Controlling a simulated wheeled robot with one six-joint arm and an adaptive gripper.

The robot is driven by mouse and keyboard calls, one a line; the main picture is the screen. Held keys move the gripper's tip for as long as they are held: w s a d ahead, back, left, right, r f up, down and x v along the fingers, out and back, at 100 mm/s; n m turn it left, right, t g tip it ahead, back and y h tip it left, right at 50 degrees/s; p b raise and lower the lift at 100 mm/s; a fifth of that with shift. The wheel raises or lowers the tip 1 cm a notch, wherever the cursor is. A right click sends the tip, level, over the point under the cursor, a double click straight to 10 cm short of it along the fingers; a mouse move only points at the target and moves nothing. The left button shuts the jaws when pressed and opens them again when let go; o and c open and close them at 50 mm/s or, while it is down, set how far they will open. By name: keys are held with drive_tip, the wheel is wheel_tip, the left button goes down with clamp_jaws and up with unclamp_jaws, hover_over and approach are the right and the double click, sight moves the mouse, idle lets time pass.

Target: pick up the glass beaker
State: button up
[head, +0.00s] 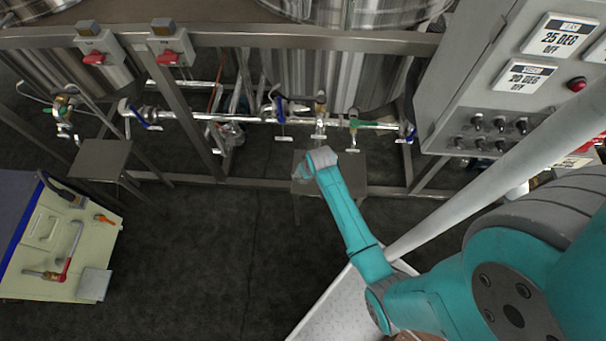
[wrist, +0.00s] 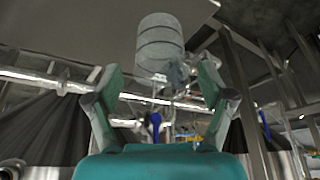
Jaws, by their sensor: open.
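In the wrist view my gripper (wrist: 161,72) has its two teal fingers spread wide, with nothing between them that I can see held. A clear, glassy shape (wrist: 181,74) shows near the right fingertip and may be the glass beaker; its outline is blurred against the pipes. A light grey banded cylinder (wrist: 160,43) shows past the fingertips; I cannot tell what it is. In the head view my arm reaches to a small steel table (head: 345,187) in front of the pipes.
A valve pipe (head: 235,118) runs behind the small table, with steel tanks (head: 320,75) behind it. A control cabinet (head: 465,85) stands at the right. Another small table (head: 100,160) and a cream-topped cart (head: 55,235) stand at the left. The dark floor between is clear.

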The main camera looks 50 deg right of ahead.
drive_tip(key=shift+x, duration=3.05)
drive_tip(key=shift+w, duration=0.1)
drive_tip(key=shift+c, duration=0.2)
drive_tip(key=c, duration=1.2)
